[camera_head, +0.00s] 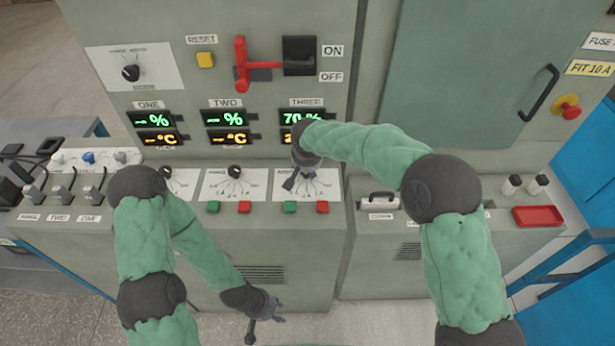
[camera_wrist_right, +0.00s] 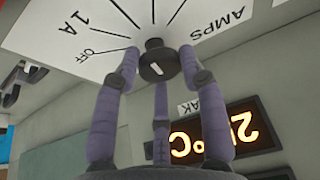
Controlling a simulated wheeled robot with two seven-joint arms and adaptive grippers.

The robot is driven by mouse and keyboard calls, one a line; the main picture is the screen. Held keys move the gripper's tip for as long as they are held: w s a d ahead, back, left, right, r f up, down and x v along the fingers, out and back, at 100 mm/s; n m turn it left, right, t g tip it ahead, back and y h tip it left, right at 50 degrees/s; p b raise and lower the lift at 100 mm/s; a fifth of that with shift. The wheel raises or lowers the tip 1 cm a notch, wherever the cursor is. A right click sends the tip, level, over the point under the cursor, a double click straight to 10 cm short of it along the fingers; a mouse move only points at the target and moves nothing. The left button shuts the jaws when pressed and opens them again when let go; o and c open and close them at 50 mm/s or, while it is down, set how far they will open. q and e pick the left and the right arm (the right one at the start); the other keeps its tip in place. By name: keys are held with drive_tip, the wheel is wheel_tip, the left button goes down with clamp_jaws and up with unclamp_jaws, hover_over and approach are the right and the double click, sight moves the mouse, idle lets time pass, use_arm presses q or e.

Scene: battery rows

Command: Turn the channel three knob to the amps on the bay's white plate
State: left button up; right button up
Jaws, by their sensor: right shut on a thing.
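The channel three knob (camera_wrist_right: 155,62) is black with a short white mark. It sits on a white dial plate (camera_wrist_right: 55,28) lettered OFF, 1A and AMPS. My right gripper (camera_wrist_right: 152,70) is shut on the knob, its purple-grey fingers around it. In the head view my right gripper (camera_head: 299,178) covers the knob on the third dial plate (camera_head: 322,190). Which figure the knob's mark meets is unclear. My left gripper (camera_head: 266,316) hangs open and empty before the cabinet front.
A yellow FIT 10 A label (camera_head: 590,68) sits below the white plate. The three display (camera_head: 301,118) shows 70 %. Green and red buttons (camera_head: 290,207) line the panel below the dials. A red lever (camera_head: 241,65) and a red tray (camera_head: 537,216) stand clear of my grippers.

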drive_tip(key=shift+w+a+m+h+b, duration=0.15)
drive_tip(key=shift+m+h+b, duration=0.25)
drive_tip(key=shift+m+b, duration=0.65)
drive_tip(key=shift+r+m+h, duration=0.15)
drive_tip(key=shift+m+h, duration=0.25)
drive_tip(key=shift+m, duration=0.75)
drive_tip(key=shift+b, duration=0.3)
drive_tip(key=o, duration=1.1)
drive_tip(key=shift+w, duration=0.1)
drive_tip(key=v, duration=1.2)
drive_tip(key=shift+a, duration=0.1)
